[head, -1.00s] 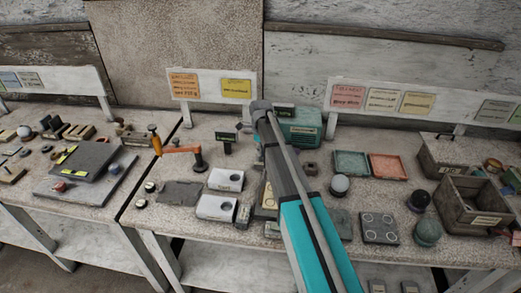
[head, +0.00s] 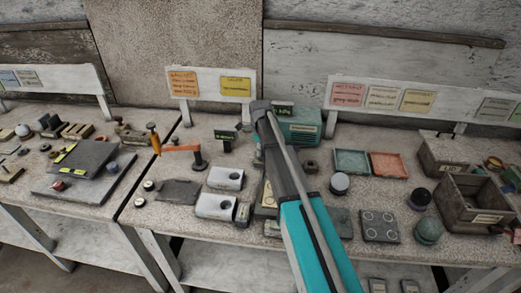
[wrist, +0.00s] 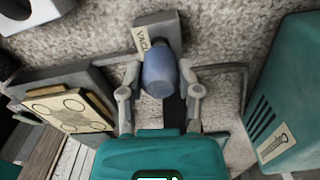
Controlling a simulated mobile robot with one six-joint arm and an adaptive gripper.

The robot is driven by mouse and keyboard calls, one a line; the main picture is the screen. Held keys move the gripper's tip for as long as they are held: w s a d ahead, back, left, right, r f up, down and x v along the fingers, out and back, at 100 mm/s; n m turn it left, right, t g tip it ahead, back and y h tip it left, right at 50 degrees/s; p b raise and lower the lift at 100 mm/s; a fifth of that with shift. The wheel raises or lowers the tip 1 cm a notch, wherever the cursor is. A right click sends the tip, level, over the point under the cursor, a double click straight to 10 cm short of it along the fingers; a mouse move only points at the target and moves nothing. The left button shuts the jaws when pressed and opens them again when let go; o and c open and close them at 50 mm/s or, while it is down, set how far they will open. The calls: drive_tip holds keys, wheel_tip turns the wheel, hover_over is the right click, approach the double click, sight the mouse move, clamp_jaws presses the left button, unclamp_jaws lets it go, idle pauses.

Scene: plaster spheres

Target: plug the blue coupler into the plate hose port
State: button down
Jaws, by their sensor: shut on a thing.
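The blue coupler (wrist: 158,66) is in the middle of the wrist view, between the two fingers of my gripper (wrist: 160,82), which is shut on it. Just beyond it is a grey block (wrist: 157,29) with a pale label reading roughly "VAC". I cannot tell whether the coupler touches this block, and I cannot make out a port opening. In the head view my arm hides the gripper and the coupler.
In the wrist view, a teal box (wrist: 288,95) stands close on the right and a cream plate with rings (wrist: 70,108) on the left. In the head view, white blocks (head: 216,207), an orange-handled crank (head: 180,149) and shallow trays (head: 388,165) share the bench.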

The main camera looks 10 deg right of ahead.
drive_tip(key=shift+f+b, duration=1.05)
drive_tip(key=shift+c, duration=1.1)
unclamp_jaws()
drive_tip(key=shift+r, duration=0.1)
drive_tip(key=shift+r+p, duration=1.95)
drive_tip(key=shift+p, duration=0.1)
drive_tip(key=shift+r, duration=0.1)
